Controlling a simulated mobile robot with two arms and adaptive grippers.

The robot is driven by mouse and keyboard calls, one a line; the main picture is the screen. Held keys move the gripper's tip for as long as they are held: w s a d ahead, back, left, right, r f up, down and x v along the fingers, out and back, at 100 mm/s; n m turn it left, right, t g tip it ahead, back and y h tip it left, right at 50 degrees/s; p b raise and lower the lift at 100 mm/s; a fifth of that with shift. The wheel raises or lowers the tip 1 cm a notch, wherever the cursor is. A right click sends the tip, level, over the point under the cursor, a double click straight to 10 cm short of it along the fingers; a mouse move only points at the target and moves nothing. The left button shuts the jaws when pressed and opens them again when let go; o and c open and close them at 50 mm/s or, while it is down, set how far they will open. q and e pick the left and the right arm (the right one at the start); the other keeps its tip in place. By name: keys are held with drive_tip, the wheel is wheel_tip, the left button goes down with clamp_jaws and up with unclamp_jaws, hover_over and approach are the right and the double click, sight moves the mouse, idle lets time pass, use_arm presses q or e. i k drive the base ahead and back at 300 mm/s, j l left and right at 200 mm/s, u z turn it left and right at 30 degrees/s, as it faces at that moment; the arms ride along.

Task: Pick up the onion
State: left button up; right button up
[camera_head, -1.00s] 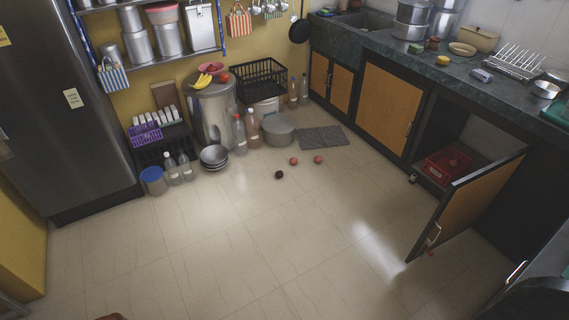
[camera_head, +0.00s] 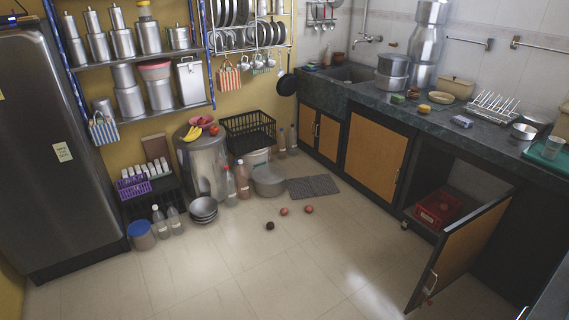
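Two small reddish round items, which look like onions, lie on the tiled floor: a left one (camera_head: 284,211) and a right one (camera_head: 308,209). A darker round item (camera_head: 269,225) lies just left of and nearer than them. They are too small to tell for sure which are onions. All three lie apart from one another in front of the grey mat. Neither of my grippers is in view.
A grey mat (camera_head: 313,186), a grey pot (camera_head: 269,181) and bottles (camera_head: 242,180) stand behind the round items. A cabinet door (camera_head: 460,254) hangs open at right, with a red crate (camera_head: 438,208) inside. The floor (camera_head: 240,280) in front is clear.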

sight(283, 211)
drive_tip(key=i+j, duration=0.1)
drive_tip(key=i, duration=0.4)
drive_tip(key=i+j, duration=0.15)
drive_tip(key=i, duration=0.35)
drive_tip(key=i+j, duration=0.1)
drive_tip(key=i, duration=0.35)
drive_tip(key=l+z, duration=0.05)
